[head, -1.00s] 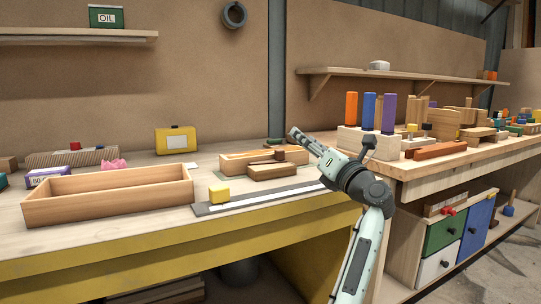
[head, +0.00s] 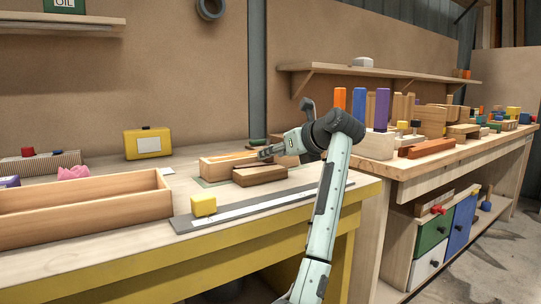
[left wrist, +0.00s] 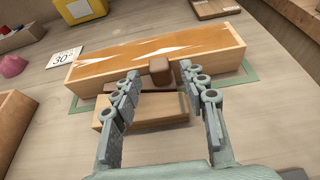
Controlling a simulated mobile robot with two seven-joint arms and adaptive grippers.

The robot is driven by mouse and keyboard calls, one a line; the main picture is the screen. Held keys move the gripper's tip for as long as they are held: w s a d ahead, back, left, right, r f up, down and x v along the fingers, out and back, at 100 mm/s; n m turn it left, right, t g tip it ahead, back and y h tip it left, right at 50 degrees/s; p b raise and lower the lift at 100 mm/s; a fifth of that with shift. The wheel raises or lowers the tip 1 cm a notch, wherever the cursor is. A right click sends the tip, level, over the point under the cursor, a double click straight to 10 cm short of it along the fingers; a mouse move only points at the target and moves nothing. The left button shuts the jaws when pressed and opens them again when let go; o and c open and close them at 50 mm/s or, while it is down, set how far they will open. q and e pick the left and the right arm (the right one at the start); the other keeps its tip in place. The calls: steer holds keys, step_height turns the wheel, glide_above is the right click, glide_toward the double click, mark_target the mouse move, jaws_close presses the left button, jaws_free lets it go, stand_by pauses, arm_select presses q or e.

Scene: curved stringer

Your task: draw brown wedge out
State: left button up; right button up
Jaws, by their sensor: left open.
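The brown wedge (left wrist: 160,71) shows in the left wrist view as a small dark brown block with a rounded top. It is at the near side of a long wooden piece with a pale streaked top (left wrist: 155,50), which also shows in the head view (head: 222,168). My left gripper (left wrist: 158,76) is open, one finger on each side of the wedge, with visible gaps. In the head view the left gripper (head: 264,153) reaches in over the wooden piece and largely hides the wedge. My right gripper is in neither view.
A flat wooden block (left wrist: 150,112) lies just in front, under the fingers. A green outline (left wrist: 250,72) surrounds the piece. An open wooden tray (head: 85,215) stands left.

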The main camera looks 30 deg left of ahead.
arm_select(q)
steer(key=shift+x, duration=1.1)
steer(key=shift+c, duration=0.2)
jaws_close()
